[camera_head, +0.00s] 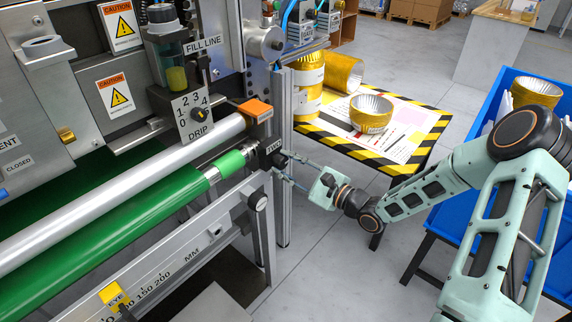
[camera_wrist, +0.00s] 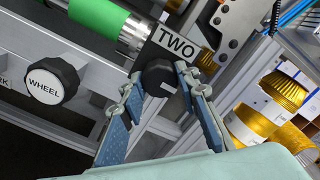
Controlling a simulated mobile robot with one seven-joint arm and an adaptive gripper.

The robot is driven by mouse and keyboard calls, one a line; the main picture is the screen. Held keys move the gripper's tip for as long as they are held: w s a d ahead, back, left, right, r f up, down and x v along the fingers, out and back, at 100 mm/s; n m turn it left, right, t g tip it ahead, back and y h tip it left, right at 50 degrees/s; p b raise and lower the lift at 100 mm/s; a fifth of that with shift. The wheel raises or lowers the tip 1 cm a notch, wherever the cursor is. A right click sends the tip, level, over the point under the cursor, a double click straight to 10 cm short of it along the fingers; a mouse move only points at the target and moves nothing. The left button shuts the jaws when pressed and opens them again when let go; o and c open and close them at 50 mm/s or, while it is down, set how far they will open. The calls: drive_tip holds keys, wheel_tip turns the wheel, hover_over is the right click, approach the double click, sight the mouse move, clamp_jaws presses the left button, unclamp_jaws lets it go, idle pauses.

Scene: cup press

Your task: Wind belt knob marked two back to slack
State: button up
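The belt knob is a black, faceted knob (camera_wrist: 158,74) below a plate reading TWO (camera_wrist: 176,44) in the wrist view. A pale mark shows on its lower right side. In the head view the TWO plate (camera_head: 271,147) sits at the right end of the green belt roller (camera_head: 228,163). My gripper (camera_head: 287,168) reaches in from the right. In the wrist view my gripper's fingers (camera_wrist: 159,82) are spread on either side of the knob, with the tips close to its edges. They look open, but whether either tip touches the knob is unclear.
A black WHEEL knob (camera_wrist: 54,81) is to the left in the wrist view. A metal upright (camera_head: 283,215) stands beside the knob. The floor below my gripper is clear.

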drive_tip(key=c, duration=0.3)
